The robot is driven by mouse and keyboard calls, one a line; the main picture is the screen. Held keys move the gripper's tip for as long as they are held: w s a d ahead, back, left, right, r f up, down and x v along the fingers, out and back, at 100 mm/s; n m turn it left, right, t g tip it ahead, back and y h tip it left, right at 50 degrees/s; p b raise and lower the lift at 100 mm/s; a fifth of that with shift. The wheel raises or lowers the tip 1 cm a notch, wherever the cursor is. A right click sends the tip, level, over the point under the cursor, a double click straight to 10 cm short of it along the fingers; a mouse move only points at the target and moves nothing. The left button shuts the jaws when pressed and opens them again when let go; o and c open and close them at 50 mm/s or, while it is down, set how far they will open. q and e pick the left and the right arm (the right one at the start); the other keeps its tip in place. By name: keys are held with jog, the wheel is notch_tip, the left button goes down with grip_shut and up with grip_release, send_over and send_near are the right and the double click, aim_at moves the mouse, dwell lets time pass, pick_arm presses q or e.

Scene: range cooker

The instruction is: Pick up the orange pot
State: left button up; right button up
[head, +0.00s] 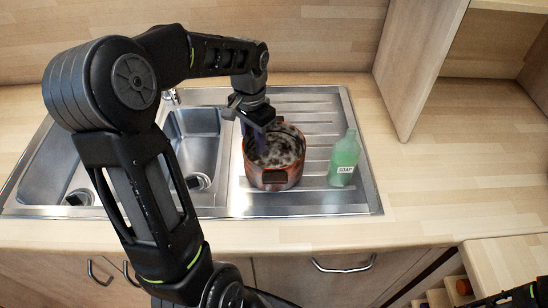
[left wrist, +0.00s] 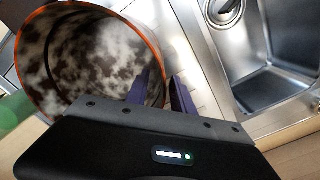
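My left gripper (head: 254,141) reaches down at the pot's left rim. In the left wrist view the purple fingers (left wrist: 162,88) are apart, one inside the pot and one outside, with the wall between them. A gap shows beside the wall. The lower fingertips are partly hidden.
A green soap bottle (head: 344,158) stands close to the pot's right. Sink basins (head: 193,140) lie to the left, with a faucet (head: 172,97) behind. A wooden shelf unit (head: 415,65) rises at the back right. The counter (head: 440,185) right of the sink is clear.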

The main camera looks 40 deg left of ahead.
pick_arm(q)
jog(key=shift+c, duration=0.6)
grip_shut()
dwell(0.9)
